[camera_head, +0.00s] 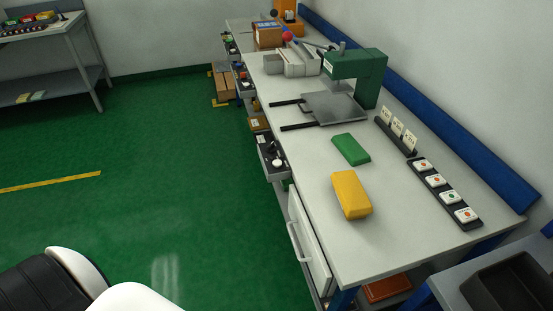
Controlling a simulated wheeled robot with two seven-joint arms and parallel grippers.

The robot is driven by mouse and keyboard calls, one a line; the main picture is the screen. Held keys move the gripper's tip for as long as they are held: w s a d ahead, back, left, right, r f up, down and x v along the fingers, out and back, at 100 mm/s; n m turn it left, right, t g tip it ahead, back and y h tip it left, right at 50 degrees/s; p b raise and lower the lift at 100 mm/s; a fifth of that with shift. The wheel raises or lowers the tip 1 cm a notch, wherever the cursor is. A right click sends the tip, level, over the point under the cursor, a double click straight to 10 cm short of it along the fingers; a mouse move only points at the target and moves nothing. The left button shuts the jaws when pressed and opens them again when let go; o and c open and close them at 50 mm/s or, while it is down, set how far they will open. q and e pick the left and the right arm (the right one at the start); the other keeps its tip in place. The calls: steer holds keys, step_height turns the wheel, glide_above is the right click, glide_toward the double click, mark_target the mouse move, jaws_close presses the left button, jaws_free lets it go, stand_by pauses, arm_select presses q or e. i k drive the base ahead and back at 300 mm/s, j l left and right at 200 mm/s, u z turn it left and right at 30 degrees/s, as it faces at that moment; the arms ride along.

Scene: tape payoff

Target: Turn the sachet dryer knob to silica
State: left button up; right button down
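I cannot pick out a sachet dryer or a knob with a silica mark in this view. A green machine (366,72) with an overhanging head stands on the long workbench (300,160), and no knob is readable on it. Small black knob-like parts show on an open drawer (273,160) at the bench's left side, too small to identify. Neither of my grippers is in view. Only a white and black part of my own body shows at the bottom left.
A yellow block (351,194) and a green block (351,149) lie on the bench. A grey plate (335,107) sits before the machine. A black rack (445,195) holds several white tiles. Drawers jut from the bench's left side. The green floor (170,160) left of it is clear.

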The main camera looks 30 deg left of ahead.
mark_target(271, 149)
steer(key=u, duration=0.9)
steer(key=i+u, duration=0.15)
steer(key=u, duration=0.2)
steer(key=i+u, duration=0.2)
steer(key=u, duration=0.15)
steer(key=i+u, duration=0.2)
steer(key=u, duration=0.15)
